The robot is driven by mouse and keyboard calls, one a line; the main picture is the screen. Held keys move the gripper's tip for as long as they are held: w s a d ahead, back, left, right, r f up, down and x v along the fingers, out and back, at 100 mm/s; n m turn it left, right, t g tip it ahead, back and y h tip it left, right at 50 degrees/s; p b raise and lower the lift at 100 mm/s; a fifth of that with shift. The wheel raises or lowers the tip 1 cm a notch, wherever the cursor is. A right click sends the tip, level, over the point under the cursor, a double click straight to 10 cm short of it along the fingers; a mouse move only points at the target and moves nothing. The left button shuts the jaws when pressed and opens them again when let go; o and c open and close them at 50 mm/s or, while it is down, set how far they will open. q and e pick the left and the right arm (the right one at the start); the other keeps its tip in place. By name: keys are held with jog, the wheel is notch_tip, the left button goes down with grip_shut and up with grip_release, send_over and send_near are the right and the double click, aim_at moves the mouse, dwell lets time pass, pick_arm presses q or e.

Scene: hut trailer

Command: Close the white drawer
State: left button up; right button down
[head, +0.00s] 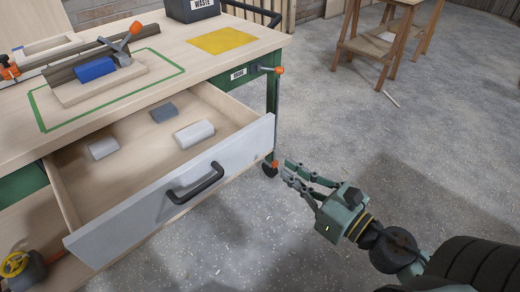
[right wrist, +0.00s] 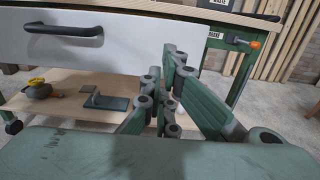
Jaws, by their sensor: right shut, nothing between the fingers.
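The white drawer (head: 128,222) is pulled well out of the workbench, with its pale front and black bar handle (head: 196,183) facing me. Inside lie a grey block (head: 164,112) and two whitish rounded blocks (head: 194,133) (head: 103,147). My right gripper (head: 286,169) is shut and empty, just right of the drawer front's right end. In the right wrist view the gripper (right wrist: 172,55) overlaps the right end of the drawer front (right wrist: 130,45), with the handle (right wrist: 63,30) to the left. I cannot tell whether it touches. My left gripper is out of view.
The workbench top (head: 190,65) holds a blue block (head: 95,69) on a wooden board, a yellow sheet (head: 222,40) and a dark waste bin (head: 192,10). A wooden stool (head: 375,45) is farther back; the floor between is mostly clear.

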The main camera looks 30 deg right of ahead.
aim_at(252, 147)
jog(key=p+x, duration=0.3)
jog(key=x, duration=0.6)
jog(key=shift+d, duration=0.1)
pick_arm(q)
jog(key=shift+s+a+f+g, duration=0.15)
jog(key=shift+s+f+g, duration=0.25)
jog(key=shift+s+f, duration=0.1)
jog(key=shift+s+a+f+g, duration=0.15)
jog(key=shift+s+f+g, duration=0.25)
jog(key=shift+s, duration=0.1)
pick_arm(e)
jog(key=shift+w+a, duration=0.25)
jog(key=shift+w, duration=0.3)
